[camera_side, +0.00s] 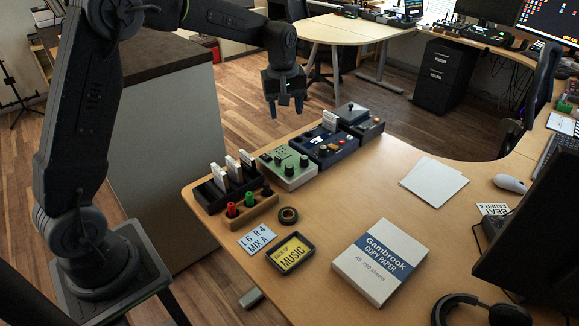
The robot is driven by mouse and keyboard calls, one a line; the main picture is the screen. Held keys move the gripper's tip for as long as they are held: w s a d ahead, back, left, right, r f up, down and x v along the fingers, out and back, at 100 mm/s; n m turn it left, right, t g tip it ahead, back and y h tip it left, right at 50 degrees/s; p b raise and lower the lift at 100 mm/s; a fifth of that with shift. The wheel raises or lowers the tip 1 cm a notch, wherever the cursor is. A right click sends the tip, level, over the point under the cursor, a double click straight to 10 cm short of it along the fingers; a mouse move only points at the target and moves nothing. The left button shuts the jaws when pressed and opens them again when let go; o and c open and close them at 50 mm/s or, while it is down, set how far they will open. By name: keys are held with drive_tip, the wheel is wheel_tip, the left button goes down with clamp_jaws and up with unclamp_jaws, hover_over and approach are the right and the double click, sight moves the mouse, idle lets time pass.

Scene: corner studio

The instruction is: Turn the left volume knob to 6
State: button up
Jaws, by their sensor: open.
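My gripper (285,108) hangs in the air above and left of a row of control boxes, pointing down. It is open, empty and touching nothing. At the row's near end is a green box (288,181) with several dark knobs on top. Beside it is a dark blue box (343,150) with small knobs and a white card standing up. A grey box (352,112) with a lever is at the far end. A card reading "L6 R4 MIX A" (258,238) lies on the desk. I cannot tell which knob is the left volume knob or read its setting.
A dark rack (211,199) with upright white cards and a wooden holder (262,209) with red and green pieces stand near the green box. The desk's middle is clear.

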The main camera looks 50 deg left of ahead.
sight(289, 166)
drive_tip(key=w+a+f+n, duration=0.1)
drive_tip(key=f, duration=0.7)
drive_tip(key=w+a+f+n+g, duration=0.1)
drive_tip(key=w+f, duration=0.1)
drive_tip(key=f, duration=0.6)
drive_tip(key=w+a+f+n, duration=0.1)
drive_tip(key=w+a+f, duration=0.1)
drive_tip(key=f, duration=0.5)
drive_tip(key=shift+a+f+n, duration=0.1)
drive_tip(key=shift+f+n, duration=0.2)
drive_tip(key=shift+f, duration=0.1)
drive_tip(key=c, duration=0.9)
drive_tip(key=shift+c, duration=0.2)
